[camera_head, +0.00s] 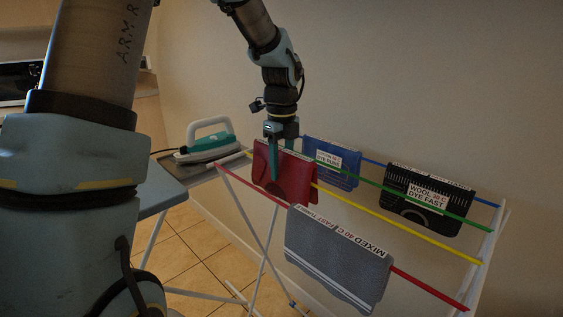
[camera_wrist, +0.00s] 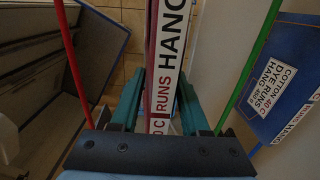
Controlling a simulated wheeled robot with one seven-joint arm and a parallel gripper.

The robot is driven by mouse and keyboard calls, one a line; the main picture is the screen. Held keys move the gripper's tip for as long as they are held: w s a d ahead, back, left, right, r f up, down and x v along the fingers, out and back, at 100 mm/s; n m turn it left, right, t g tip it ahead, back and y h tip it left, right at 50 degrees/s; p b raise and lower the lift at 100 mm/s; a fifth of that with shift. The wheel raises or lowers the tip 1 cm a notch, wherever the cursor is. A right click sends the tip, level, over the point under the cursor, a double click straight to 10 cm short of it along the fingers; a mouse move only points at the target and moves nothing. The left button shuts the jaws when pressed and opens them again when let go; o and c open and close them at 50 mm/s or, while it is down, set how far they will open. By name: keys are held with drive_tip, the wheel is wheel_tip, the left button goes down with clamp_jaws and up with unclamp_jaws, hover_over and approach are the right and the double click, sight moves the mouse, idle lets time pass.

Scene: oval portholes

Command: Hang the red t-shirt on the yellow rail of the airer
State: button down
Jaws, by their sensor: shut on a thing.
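The folded red t-shirt (camera_head: 290,180) hangs in line with the yellow rail (camera_head: 400,228) of the airer, near its left end. The rail shows on both sides of it and is hidden behind or under the shirt; I cannot tell whether the shirt rests on it. My gripper (camera_head: 281,148) points down from above and is shut on the shirt's upper edge. In the wrist view my gripper (camera_wrist: 160,100) has its fingers on either side of the shirt's white label strip (camera_wrist: 168,70), between the red and green rails.
A grey striped cloth (camera_head: 338,258) hangs on the red rail (camera_head: 430,290) in front. A black garment (camera_head: 415,212) hangs toward the right back. An iron (camera_head: 208,146) stands on an ironing board at left.

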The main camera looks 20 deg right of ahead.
sight(281, 177)
drive_tip(key=shift+f+b, duration=0.7)
drive_tip(key=shift+f, duration=1)
drive_tip(key=shift+c, duration=1.5)
unclamp_jaws()
